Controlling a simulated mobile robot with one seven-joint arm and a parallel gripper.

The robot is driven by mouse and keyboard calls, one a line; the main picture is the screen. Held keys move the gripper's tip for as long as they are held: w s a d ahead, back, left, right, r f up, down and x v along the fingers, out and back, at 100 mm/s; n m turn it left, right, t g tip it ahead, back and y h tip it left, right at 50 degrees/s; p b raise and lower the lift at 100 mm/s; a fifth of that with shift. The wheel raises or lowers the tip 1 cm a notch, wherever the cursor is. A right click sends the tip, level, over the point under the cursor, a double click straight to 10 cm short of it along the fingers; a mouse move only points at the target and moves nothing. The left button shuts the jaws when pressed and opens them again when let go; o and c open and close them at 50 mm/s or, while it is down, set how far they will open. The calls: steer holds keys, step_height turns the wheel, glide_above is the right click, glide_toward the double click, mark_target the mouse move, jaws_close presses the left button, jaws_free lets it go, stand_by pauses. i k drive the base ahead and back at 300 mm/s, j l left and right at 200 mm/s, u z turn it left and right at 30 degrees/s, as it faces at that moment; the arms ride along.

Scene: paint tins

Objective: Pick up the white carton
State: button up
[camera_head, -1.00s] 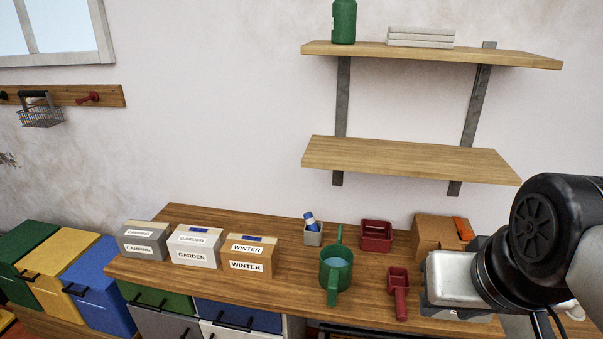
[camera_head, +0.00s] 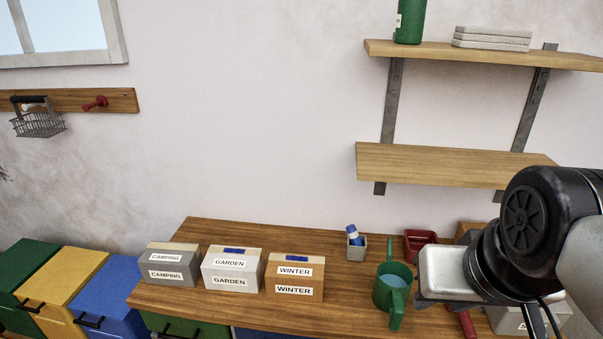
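The white carton (camera_head: 232,270) stands upright on the wooden bench, labelled GARDEN on its lid and front, with a blue mark on top. A grey carton (camera_head: 168,266) labelled CAMPING is on its left, and a brown carton (camera_head: 294,277) labelled WINTER is on its right, with narrow gaps between. My gripper (camera_head: 446,274) is at the right, well apart from the white carton, and partly covers the bench's right end. Its silver body shows, but its fingers cannot be made out, so I cannot tell whether it is open.
A green watering can (camera_head: 393,287), a small grey pot (camera_head: 356,246) with a blue-and-white item and a red container (camera_head: 418,243) stand between the cartons and my gripper. Two shelves (camera_head: 450,164) hang above. The bench (camera_head: 200,299) has clear wood before the cartons.

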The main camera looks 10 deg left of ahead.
mark_target(241, 269)
steer(key=i+j, duration=0.1)
steer(key=j, duration=0.35)
steer(key=i+j, duration=0.1)
steer(key=j, duration=0.35)
steer(key=i+j, duration=0.1)
steer(key=j, duration=0.35)
steer(key=i+j, duration=0.1)
steer(key=j, duration=0.35)
steer(key=i+j, duration=0.1)
steer(key=j, duration=0.35)
